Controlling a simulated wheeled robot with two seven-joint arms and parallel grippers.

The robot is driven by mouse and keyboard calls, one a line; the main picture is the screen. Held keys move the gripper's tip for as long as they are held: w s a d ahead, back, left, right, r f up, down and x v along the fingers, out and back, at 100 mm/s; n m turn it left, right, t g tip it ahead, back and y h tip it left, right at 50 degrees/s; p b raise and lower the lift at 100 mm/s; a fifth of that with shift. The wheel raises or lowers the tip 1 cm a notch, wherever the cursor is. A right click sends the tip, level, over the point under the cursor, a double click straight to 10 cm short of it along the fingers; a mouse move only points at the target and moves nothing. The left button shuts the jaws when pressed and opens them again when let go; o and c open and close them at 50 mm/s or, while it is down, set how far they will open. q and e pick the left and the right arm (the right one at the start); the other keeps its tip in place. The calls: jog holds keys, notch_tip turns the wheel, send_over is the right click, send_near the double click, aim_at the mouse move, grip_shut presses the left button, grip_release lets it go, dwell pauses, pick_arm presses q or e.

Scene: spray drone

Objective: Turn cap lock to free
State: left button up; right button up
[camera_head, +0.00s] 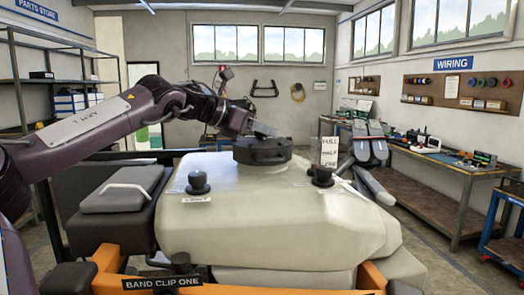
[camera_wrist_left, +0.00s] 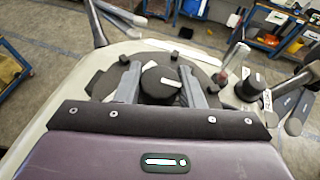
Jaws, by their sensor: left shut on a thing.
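A wide black cap (camera_head: 262,151) sits on top of the pale tank (camera_head: 280,210) in the head view. In the left wrist view the cap is a dark disc with a raised round knob (camera_wrist_left: 160,84) at its middle and white marks near its edge. My left gripper (camera_head: 258,131) reaches the cap from above. In the left wrist view its two grey fingers (camera_wrist_left: 160,92) stand on either side of the knob, shut on it. The faces where fingers and knob meet are partly hidden. My right gripper is not in view.
Smaller black knobs stand on the tank's left (camera_head: 198,183) and right (camera_head: 322,177). A white level sign (camera_head: 329,151) stands behind the right one. Grey folded parts (camera_head: 370,150) rise at the right. A workbench (camera_head: 450,168) lines the right wall.

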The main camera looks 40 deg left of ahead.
pick_arm(q)
jog(key=n+t+y+b, duration=0.1)
jog(key=n+y+b, duration=0.1)
jog(key=y, duration=0.1)
jog(key=shift+f+n, duration=0.15)
jog(key=shift+n, duration=0.25)
jog(key=n+y+b, duration=0.1)
jog(key=n+y, duration=0.1)
jog(key=y, duration=0.1)
jog(key=shift+n, duration=0.4)
jog(key=n+y, duration=0.2)
jog(key=n+g+y, duration=0.1)
jog(key=shift+r+y, duration=0.25)
jog(key=shift+y, duration=0.15)
jog(key=shift+n+g+y, duration=0.4)
jog(key=shift+n+y, duration=0.4)
jog(key=shift+y, duration=0.1)
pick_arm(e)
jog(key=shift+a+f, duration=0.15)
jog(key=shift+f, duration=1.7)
pick_arm(q)
jog(key=o, duration=1)
jog(key=shift+f, duration=0.1)
